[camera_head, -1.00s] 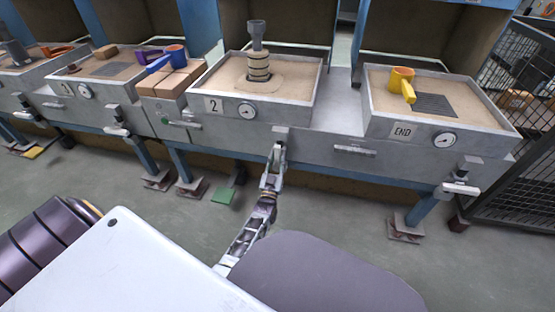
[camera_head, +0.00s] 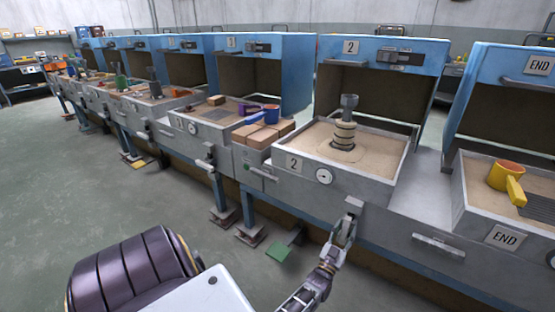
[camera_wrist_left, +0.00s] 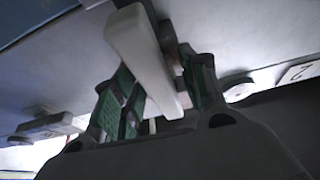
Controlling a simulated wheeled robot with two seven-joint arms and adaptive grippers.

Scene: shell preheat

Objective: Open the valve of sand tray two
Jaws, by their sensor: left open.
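Sand tray two (camera_head: 395,178) is a grey box of sand marked with a "2" plate (camera_head: 293,164). Its valve (camera_head: 353,204) is a pale bar on a grey block on the tray's front, below and right of the round gauge (camera_head: 324,176). My left gripper (camera_head: 345,226) is at this valve. In the left wrist view, the open green-padded fingers (camera_wrist_left: 163,100) stand on either side of the white valve bar (camera_wrist_left: 140,50). I cannot tell whether either pad touches the bar. My right gripper is not in view.
A dark funnel on stacked rings (camera_head: 344,130) stands in tray two's sand. Bricks (camera_head: 262,136) and a blue cup (camera_head: 271,115) are to its left. A green pedal (camera_head: 278,252) is on the floor.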

